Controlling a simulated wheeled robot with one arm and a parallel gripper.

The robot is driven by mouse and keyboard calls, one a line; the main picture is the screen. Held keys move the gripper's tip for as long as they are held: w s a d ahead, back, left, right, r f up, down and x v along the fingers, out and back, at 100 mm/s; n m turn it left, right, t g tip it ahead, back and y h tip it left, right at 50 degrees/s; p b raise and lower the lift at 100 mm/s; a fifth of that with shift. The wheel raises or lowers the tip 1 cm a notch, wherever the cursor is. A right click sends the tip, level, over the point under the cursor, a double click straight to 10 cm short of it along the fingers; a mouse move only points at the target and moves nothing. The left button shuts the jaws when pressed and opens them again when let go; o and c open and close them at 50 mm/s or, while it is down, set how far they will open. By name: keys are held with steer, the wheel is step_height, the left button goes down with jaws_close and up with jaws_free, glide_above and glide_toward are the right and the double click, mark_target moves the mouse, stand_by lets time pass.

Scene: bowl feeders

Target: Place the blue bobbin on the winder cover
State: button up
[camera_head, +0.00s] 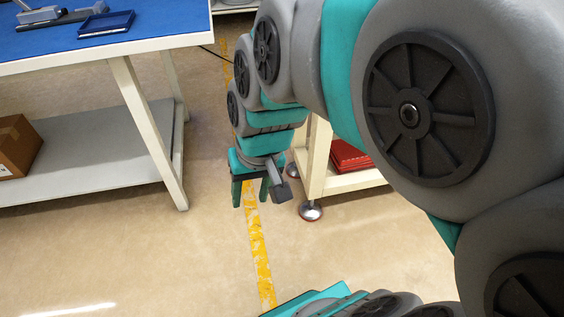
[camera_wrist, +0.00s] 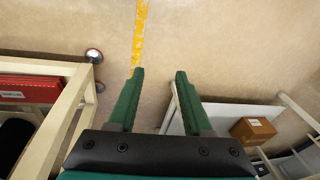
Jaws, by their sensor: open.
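My gripper (camera_head: 250,192) hangs over the bare floor between two workbenches, with its fingers pointing down. In the wrist view its two green fingers (camera_wrist: 157,74) are apart, with nothing between them. I see no blue bobbin and no winder cover in either view.
A blue-topped workbench (camera_head: 165,35) stands at the left, bearing a dark blue tray (camera_head: 106,23) and a grey metal device (camera_head: 41,15). A cardboard box (camera_head: 17,146) is on its lower shelf. Another bench (camera_head: 318,160) with red bins (camera_head: 349,155) stands right of my gripper. Floor in front is clear.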

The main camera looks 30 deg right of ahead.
steer(key=s+d+f+g, duration=0.1)
steer(key=s+d+f, duration=0.1)
steer(key=s, duration=0.4)
steer(key=s+d+f+n+g+h, duration=0.1)
steer(key=s+f+g, duration=0.1)
steer(key=s, duration=0.3)
steer(key=shift+s+d, duration=0.35)
steer(key=shift+r, duration=0.15)
